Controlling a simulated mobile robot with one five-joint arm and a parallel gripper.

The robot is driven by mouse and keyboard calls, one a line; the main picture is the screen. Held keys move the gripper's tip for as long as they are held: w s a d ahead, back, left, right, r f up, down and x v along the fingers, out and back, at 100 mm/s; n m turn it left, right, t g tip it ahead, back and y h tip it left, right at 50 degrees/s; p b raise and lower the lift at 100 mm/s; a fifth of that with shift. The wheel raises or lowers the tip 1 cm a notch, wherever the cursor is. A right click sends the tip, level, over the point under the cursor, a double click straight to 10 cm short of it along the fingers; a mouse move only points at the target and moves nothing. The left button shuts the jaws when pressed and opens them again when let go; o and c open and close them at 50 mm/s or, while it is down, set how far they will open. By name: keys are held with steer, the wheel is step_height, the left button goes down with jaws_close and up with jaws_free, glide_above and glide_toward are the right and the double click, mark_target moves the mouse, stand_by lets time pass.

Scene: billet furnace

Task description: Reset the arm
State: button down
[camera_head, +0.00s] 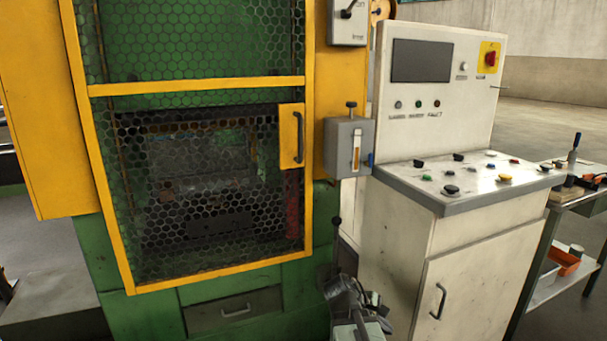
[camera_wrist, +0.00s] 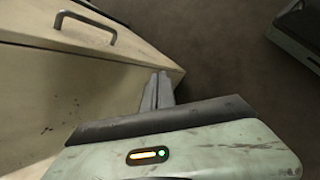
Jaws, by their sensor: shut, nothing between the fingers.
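My gripper (camera_wrist: 157,90) shows in the wrist view with its two grey fingers together and nothing between them. It points at the lower side of the cream control cabinet (camera_wrist: 100,95), near the cabinet's edge and the dark floor. Whether the fingertips touch the cabinet is hard to tell. In the head view my arm is folded low at the bottom centre, between the green furnace machine (camera_head: 150,318) and the control cabinet (camera_head: 395,240). The fingers are not clear there.
The yellow mesh guard door (camera_head: 205,285) on the machine is closed. A grey latch box (camera_head: 342,150) sticks out beside it. The cabinet has a sloped button panel (camera_head: 470,178) and a door handle (camera_head: 438,300). A tool bench (camera_head: 580,200) stands at the right.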

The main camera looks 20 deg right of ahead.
steer(key=a+f+m+y, duration=0.3)
steer(key=a+m+y, duration=0.15)
steer(key=a, duration=0.75)
steer(key=a+f+m+y, duration=0.3)
steer(key=a+m+y, duration=0.15)
steer(key=a, duration=0.75)
step_height(320, 180, up, 34)
steer(key=m+h+p, duration=0.1)
steer(key=p, duration=3.2)
steer(key=shift+s+d, duration=0.25)
steer(key=shift+s, duration=0.1)
steer(key=shift+f, duration=0.15)
steer(key=shift+d, duration=0.15)
